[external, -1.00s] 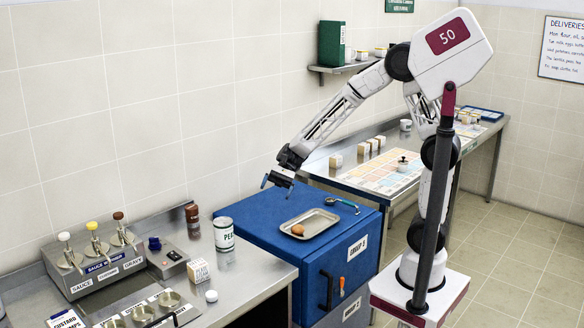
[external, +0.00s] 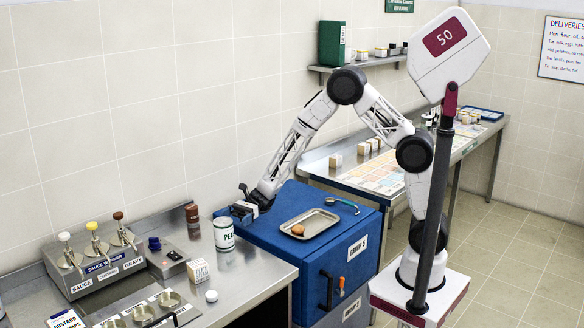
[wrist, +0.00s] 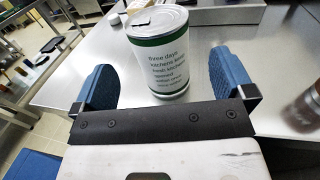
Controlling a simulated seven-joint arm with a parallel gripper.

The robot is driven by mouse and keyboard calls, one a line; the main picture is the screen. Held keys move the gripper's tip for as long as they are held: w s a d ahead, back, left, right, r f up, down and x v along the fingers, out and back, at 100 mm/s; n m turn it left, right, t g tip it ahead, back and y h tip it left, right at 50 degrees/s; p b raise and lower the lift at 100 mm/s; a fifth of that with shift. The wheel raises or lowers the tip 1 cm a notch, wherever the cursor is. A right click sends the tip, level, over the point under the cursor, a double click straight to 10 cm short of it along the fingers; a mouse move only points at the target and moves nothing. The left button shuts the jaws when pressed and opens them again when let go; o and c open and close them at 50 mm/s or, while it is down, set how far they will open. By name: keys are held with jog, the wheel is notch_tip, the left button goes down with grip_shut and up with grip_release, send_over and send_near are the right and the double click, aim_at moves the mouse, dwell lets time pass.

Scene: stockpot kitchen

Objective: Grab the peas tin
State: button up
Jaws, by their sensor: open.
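The peas tin (external: 223,233), white with green bands and a metal lid, stands upright on the steel counter just left of the blue cabinet. In the wrist view the tin (wrist: 159,55) is ahead, roughly centred between the two blue fingers. My gripper (external: 238,212) is low beside the tin, over the left end of the blue cabinet top. In the wrist view my gripper (wrist: 161,85) is open and empty, with a gap between each finger and the tin.
A metal tray (external: 310,223) with a brown egg-like item lies on the blue cabinet (external: 270,250). A brown jar (external: 192,214) stands behind the tin. A small box (external: 198,271) and white pot (external: 211,296) are nearer the front, beside the sauce warmer (external: 100,262).

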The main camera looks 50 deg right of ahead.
aim_at(217, 231)
jog(key=shift+x, duration=1.3)
jog(key=shift+a, duration=0.1)
jog(key=shift+x, duration=2.5)
jog(key=shift+s, duration=0.1)
jog(key=c, duration=1.1)
